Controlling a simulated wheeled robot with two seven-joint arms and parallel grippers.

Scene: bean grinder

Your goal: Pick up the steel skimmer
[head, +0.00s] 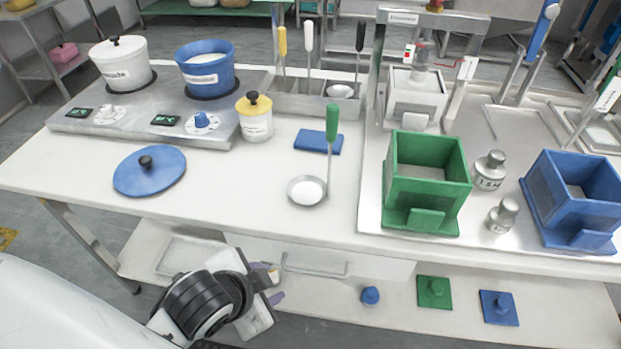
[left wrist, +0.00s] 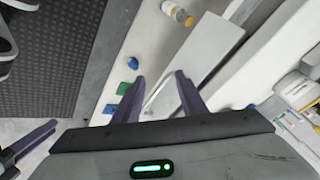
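A steel utensil with a round shallow head (head: 306,191) and an upright green handle (head: 332,122) stands on the white worktop; its head looks white inside. Yellow, white and black handles (head: 360,37) rise from a steel holder, with a round steel head (head: 340,91) beside the black one. I cannot tell which of these is the skimmer. My left gripper (head: 274,284) is low, in front of the table's edge. Purple parts at that view's lower left may be my right gripper, cut off.
A blue lid (head: 150,171), a yellow-lidded jar (head: 255,118) and a blue block (head: 318,141) surround the green-handled utensil. A green box (head: 426,180) stands right of it. The front worktop between lid and utensil is clear. A drawer handle (head: 315,268) juts out below.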

